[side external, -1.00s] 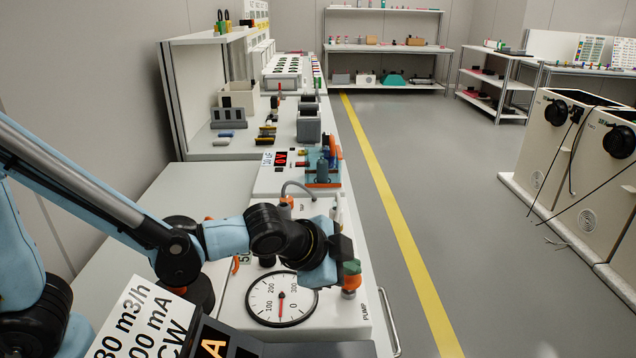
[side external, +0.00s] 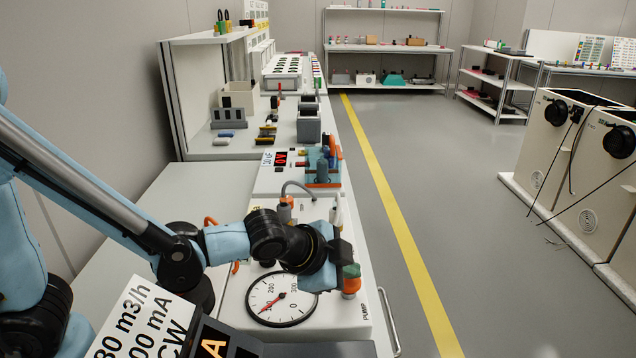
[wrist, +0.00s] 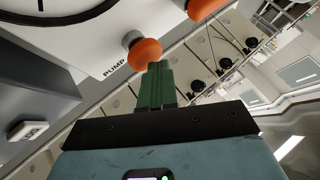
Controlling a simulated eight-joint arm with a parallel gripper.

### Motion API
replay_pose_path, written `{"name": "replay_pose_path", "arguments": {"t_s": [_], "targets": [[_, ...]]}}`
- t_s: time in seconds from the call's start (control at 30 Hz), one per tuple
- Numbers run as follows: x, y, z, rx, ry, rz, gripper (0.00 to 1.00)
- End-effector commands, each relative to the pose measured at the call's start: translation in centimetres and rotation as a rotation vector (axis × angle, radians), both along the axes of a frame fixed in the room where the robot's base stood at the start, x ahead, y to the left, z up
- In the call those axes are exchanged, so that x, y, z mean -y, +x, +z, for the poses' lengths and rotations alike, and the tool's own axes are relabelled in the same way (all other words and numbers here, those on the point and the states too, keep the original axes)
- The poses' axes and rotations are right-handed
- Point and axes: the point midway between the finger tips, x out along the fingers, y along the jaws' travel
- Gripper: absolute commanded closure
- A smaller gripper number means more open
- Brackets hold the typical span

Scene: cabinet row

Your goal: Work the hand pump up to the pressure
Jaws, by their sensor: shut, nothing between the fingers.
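The hand pump's orange knob (side external: 351,287) stands on the white panel's front right corner beside the word PUMP; it is large in the wrist view (wrist: 145,52). My gripper (side external: 351,271) is shut and empty, its green fingertips at the top of the knob. In the wrist view the closed fingers (wrist: 157,68) meet the knob's edge; I cannot tell how hard they press. The round pressure gauge (side external: 282,298) lies left of the knob. Its red needle points to the lower left, near the 100 mark. My wrist covers part of the panel behind the gauge.
Another orange knob (wrist: 205,8) shows at the top of the wrist view. A grey hose (side external: 297,186) and a blue-and-orange device (side external: 323,165) stand farther back on the bench.

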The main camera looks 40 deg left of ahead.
Motion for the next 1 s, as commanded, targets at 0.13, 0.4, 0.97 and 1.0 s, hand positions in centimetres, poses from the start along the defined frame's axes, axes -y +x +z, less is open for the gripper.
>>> {"name": "replay_pose_path", "arguments": {"t_s": [0.13, 0.4, 0.97, 1.0], "targets": [[0.0, 0.0, 0.2, -0.001, 0.000, 0.000, 1.00], [0.0, 0.0, 1.6, -0.001, 0.000, 0.000, 1.00], [0.0, 0.0, 2.9, 0.000, 0.000, 0.000, 1.00], [0.0, 0.0, 2.9, 0.000, 0.000, 0.000, 1.00]]}}
